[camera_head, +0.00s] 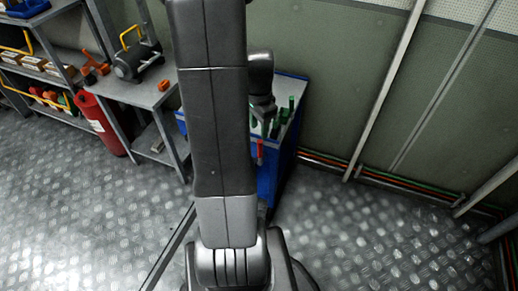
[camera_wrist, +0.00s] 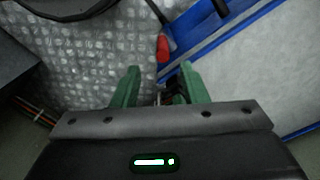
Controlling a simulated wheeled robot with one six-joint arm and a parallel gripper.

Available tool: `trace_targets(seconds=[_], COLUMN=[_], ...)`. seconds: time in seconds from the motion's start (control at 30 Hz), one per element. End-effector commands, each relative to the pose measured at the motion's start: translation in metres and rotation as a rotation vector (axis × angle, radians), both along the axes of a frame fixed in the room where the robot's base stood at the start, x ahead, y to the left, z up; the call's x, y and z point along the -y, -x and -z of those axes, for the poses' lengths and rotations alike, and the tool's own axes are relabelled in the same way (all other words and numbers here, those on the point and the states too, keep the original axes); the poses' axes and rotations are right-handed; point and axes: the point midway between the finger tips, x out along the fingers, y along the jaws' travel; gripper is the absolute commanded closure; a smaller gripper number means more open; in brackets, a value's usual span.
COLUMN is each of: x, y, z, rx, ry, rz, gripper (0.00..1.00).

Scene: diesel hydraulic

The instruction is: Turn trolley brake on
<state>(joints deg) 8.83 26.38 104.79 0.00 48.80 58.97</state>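The blue trolley (camera_head: 284,163) with a light top stands behind my arm in the head view, partly hidden by it. In the wrist view its blue rim and pale top (camera_wrist: 262,68) fill the right side. A red-ended lever (camera_head: 260,151) shows at the trolley's near side. In the wrist view the red end (camera_wrist: 163,48) lies beside the blue rim, on a dark shaft, just beyond my fingertips. My gripper (camera_wrist: 160,74) has green fingers spread apart, with the red end outside them. Some small dark parts show between the fingers; I cannot tell what they are.
A grey shelf table (camera_head: 135,92) with tools stands to the left, with a red cylinder (camera_head: 100,124) beside it. Pipes or cables (camera_head: 400,186) run along the wall base on the right. The metal floor (camera_head: 370,240) at the front right is clear.

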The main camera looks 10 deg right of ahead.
Motion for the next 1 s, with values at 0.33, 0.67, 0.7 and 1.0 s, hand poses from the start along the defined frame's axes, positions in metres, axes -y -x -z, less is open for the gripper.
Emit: trace_targets(seconds=[0.33,0.67,0.7,1.0], x=[0.000,0.000,0.000,0.000], y=[0.001,0.000,0.000,0.000], z=[0.077,0.105,0.105,0.105], rx=[-0.005,0.000,0.000,0.000], ry=[-0.001,0.000,0.000,0.000], rz=[0.000,0.000,0.000,0.000], gripper=[0.60,0.60,0.60,0.74])
